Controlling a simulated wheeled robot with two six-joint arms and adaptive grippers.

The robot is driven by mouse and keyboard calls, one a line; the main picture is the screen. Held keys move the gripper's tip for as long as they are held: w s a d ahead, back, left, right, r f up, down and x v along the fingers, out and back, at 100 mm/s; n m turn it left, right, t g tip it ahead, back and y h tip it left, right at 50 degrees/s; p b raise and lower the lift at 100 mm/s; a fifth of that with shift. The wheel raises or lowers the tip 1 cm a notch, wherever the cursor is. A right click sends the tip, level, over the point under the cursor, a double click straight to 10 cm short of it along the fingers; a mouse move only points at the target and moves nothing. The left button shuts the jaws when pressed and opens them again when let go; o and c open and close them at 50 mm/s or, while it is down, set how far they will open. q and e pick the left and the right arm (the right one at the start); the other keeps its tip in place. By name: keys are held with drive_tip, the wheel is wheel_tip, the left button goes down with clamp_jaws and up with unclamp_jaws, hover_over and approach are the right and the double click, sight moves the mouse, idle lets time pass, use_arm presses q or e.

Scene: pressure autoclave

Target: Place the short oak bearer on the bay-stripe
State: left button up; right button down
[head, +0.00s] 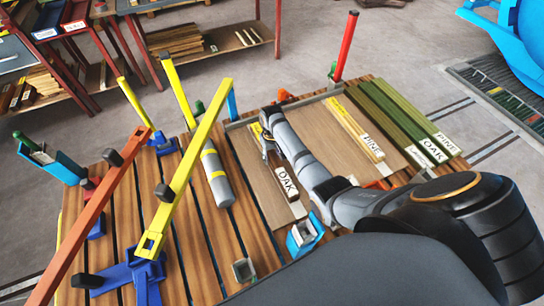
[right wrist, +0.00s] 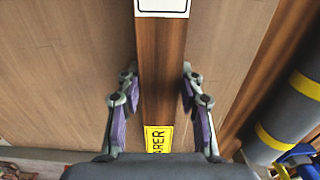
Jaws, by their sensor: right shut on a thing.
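A brown bearer marked OAK (head: 287,183) lies along the left part of the brown tray (head: 318,122). In the right wrist view the same bearer (right wrist: 162,70) has a white label at the top and a yellow label reading "...ARER". My right gripper (head: 268,145) is shut on the bearer near its far end, with one finger on each side in the right wrist view (right wrist: 158,92). The bearer appears low, at tray level; I cannot tell if it is lifted. I cannot identify the bay-stripe with certainty. My left gripper is not in view.
A PINE bearer (head: 355,130) lies right of the gripper; green PINE and OAK boards (head: 405,120) lie beyond. A grey cylinder with yellow bands (head: 216,178) lies to the left. Tall yellow (head: 190,160) and red (head: 90,215) bars rise at the left. Dark lines cross the floor at right.

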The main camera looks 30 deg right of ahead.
sight(272, 156)
drive_tip(key=c, duration=0.8)
unclamp_jaws()
drive_tip(key=shift+f, duration=0.1)
drive_tip(key=shift+c, duration=0.2)
wheel_tip(272, 156, up, 8)
drive_tip(key=shift+f, duration=0.1)
